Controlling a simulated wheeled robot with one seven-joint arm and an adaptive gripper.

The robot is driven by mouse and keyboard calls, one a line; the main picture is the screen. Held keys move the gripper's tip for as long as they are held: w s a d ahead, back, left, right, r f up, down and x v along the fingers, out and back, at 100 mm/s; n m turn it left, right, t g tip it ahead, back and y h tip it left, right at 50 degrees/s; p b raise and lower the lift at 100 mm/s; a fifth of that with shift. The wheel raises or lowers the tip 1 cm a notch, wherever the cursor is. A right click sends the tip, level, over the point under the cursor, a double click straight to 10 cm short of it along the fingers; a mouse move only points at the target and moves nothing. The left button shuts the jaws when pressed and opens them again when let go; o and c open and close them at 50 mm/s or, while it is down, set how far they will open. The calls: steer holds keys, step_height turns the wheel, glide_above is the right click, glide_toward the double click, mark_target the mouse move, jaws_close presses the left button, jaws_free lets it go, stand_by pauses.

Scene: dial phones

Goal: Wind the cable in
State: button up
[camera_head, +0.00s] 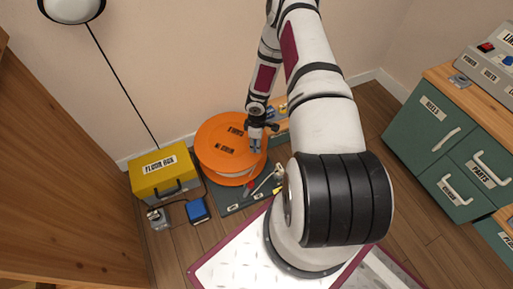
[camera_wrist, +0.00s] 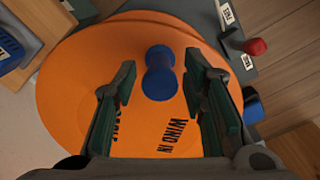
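An orange reel (camera_head: 222,150) with black lettering lies flat on a dark base plate near the wall. In the wrist view the orange disc (camera_wrist: 75,85) fills most of the picture, and part of its lettering reads "WIND IN". A blue spool-shaped knob (camera_wrist: 160,75) stands on the disc. My gripper (camera_wrist: 160,85) is open above the disc, one finger on each side of the knob, with visible gaps. In the head view my gripper (camera_head: 256,140) is over the reel's right part and hides the knob. Pale wound cable (camera_head: 238,179) seems to show under the disc's edge.
A red-knobbed lever (camera_wrist: 256,47) stands beside the disc, near a "FREE" label. A yellow floor box (camera_head: 163,172) and a blue block (camera_head: 197,209) stand left of the reel. Green drawers (camera_head: 430,125) stand at right. A wooden panel (camera_head: 60,160) is at left.

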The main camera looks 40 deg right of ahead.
steer(key=shift+f, duration=1)
jaws_close()
steer(key=shift+d, duration=0.15)
